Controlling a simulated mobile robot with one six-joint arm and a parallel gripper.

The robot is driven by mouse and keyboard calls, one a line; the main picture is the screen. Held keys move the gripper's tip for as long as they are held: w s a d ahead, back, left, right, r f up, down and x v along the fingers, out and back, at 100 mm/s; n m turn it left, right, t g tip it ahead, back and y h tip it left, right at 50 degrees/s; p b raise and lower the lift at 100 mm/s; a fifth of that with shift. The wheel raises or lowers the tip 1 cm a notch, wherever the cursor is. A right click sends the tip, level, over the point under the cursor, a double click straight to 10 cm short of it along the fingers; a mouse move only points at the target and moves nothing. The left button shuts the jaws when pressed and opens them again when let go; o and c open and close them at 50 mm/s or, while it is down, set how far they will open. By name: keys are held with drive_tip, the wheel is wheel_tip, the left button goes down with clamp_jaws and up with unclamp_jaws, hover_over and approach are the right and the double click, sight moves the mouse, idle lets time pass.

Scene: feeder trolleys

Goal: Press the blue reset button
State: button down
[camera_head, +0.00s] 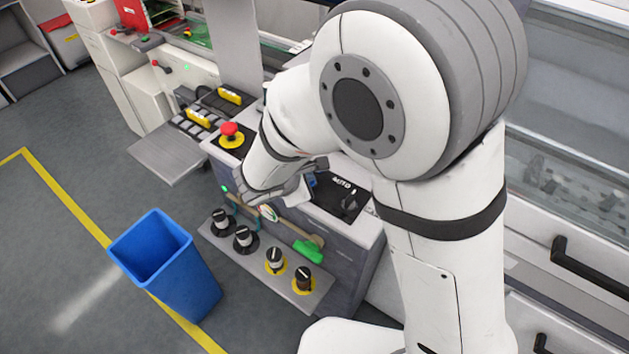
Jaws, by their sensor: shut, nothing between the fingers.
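A control box (345,228) with sloped black panels stands in the middle. A small blue patch (312,181) shows on its top beside the black AUTO panel (338,196); it looks like the blue button, but most of it is hidden behind my arm and gripper. My gripper (298,190) is low over the box top, close to the left of the blue patch. It is shut and empty. I cannot tell whether its fingertips touch the button.
A red mushroom button (230,130) on a yellow base is left of my wrist. Several black knobs (274,260) sit on a lower shelf, with a green handle (308,250) above. A blue bin (188,285) stands on the floor. My arm covers much of the right side.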

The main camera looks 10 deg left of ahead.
drive_tip(key=shift+r+p, duration=0.5)
drive_tip(key=shift+r, duration=0.3)
drive_tip(key=shift+r+p, duration=1.7)
drive_tip(key=shift+r, duration=0.85)
